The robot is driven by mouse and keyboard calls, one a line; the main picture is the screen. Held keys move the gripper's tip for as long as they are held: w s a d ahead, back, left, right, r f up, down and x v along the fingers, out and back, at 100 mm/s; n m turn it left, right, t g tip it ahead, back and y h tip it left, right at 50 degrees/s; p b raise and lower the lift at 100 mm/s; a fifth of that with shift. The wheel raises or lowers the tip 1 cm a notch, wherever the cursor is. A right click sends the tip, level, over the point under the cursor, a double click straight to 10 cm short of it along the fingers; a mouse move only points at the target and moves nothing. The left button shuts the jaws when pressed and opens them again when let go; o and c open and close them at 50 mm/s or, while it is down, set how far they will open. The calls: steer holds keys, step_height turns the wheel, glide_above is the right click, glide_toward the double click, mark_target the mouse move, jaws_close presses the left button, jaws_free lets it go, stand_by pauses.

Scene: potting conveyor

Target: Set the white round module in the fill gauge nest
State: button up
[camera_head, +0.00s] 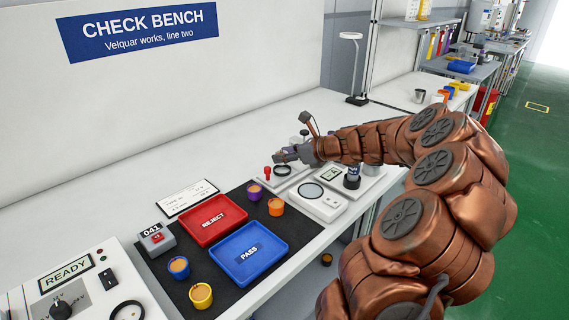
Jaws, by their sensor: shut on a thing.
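My gripper (288,156) is at the back part of the bench, right of the dark mat. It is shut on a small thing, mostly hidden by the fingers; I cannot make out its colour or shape. No white round module shows clearly elsewhere. Just below the gripper, a dark ring (283,170) sits on a pale base beside a red knob (267,172). Another dark ring (127,310) is on the panel marked READY (66,275) at front left. I cannot tell which ring is the fill gauge nest.
A red REJECT tray (186,213) and blue PASS tray (276,247) lie on the dark mat (227,293). Orange (276,209), purple (254,193) and yellow (200,297) cups stand around them. A white device with a round plate (312,191) stands right of the mat, near my arm.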

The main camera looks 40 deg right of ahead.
mark_target(285, 164)
steer(key=shift+f, duration=1.45)
steer(key=shift+f, duration=0.1)
steer(key=o, duration=1.1)
steer(key=shift+f, duration=0.1)
steer(key=shift+s+d+r, duration=0.1)
steer(key=shift+s+r, duration=0.05)
steer(key=shift+r, duration=0.15)
steer(key=v, duration=1.1)
steer(key=shift+s+r, duration=0.15)
steer(key=shift+s, duration=0.2)
